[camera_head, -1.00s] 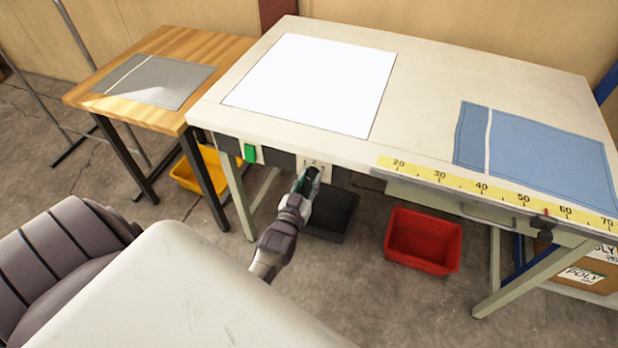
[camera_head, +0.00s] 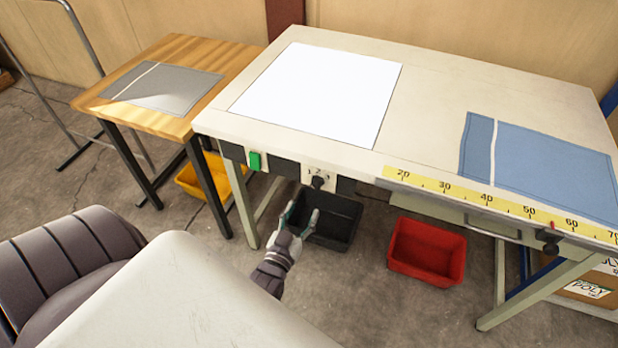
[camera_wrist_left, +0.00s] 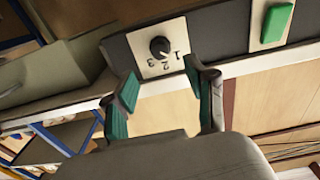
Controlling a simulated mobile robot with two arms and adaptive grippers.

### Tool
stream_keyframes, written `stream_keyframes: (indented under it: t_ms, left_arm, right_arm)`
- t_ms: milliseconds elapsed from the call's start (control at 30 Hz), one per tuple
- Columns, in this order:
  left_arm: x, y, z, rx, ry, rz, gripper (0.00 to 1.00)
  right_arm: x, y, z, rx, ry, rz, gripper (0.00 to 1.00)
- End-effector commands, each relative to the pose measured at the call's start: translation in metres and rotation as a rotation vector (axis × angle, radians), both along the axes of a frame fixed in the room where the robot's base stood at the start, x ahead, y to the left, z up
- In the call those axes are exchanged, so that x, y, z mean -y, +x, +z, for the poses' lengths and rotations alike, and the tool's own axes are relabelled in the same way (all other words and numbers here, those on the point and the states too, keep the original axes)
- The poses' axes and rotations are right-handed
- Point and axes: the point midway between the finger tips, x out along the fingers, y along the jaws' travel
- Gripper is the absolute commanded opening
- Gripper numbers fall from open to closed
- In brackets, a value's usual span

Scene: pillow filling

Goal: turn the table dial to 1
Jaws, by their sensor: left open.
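The table dial (camera_head: 318,182) is a small black knob on a pale plate on the front of the large table (camera_head: 440,80). In the left wrist view the dial (camera_wrist_left: 160,47) appears upside down, with the numbers 1, 2 and 3 around it. I cannot tell for sure which number its pointer faces. My left gripper (camera_head: 302,209) is open and empty, in front of and below the dial, apart from it. In the left wrist view its green-padded fingers (camera_wrist_left: 160,74) stand apart, short of the plate. My right gripper is not in view.
A green switch (camera_head: 255,161) sits left of the dial. A yellow ruler (camera_head: 480,198) runs along the table edge. Black (camera_head: 335,222) and red (camera_head: 427,250) bins stand below. A wooden table (camera_head: 195,62) is at left. White and blue cloths lie on top of the large table.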

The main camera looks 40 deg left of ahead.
Motion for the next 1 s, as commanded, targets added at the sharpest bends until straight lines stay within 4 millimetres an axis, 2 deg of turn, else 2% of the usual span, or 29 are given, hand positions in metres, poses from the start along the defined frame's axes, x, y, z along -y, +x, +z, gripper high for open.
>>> stream_keyframes:
  t_ms: [100,233,833,933,1000]
  left_arm:
    - [0.004,-0.019,-0.001,-0.001,0.000,0.000,0.56]
    - [0.007,-0.029,0.000,0.002,0.000,0.000,0.56]
    - [0.008,-0.032,0.000,0.001,0.000,0.000,0.56]
    - [0.011,-0.032,-0.009,-0.022,-0.005,-0.008,0.56]
    - [0.018,-0.034,-0.030,-0.073,-0.019,-0.027,0.56]
  right_arm:
    - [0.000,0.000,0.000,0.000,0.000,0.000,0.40]
    - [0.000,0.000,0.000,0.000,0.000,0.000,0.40]
    - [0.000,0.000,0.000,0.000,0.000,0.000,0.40]
    - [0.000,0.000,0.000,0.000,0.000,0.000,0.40]
    - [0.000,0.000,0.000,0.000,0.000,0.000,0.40]
